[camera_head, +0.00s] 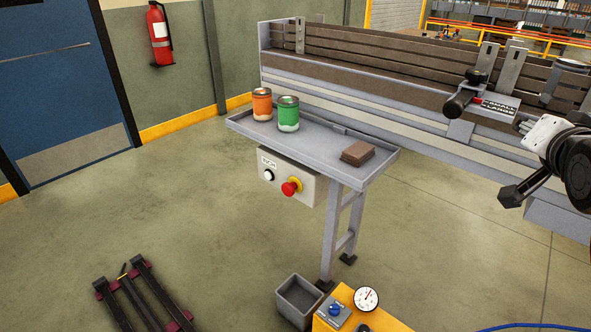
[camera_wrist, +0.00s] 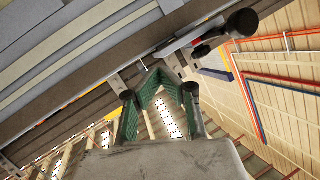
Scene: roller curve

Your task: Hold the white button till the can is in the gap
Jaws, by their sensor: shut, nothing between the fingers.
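The white button (camera_head: 268,175) is on the front of a grey control box under the side tray, beside a red mushroom button (camera_head: 291,188). An orange can (camera_head: 262,104) and a green can (camera_head: 288,114) stand upright side by side on the tray. I cannot tell which place is the gap. My gripper (camera_head: 511,194) is at the right, well away from the box and cans, in front of the machine. In the wrist view its green fingers (camera_wrist: 154,76) meet at the tips, empty. That view shows neither the button nor the cans.
The grey tray (camera_head: 315,148) also bears a brown block (camera_head: 357,152). The long machine bed (camera_head: 380,80) runs behind it, with upright metal plates (camera_head: 487,62) and a black-knobbed lever (camera_head: 461,103). A grey bin (camera_head: 299,300) and yellow stand (camera_head: 345,312) are below. Floor at left is mostly free.

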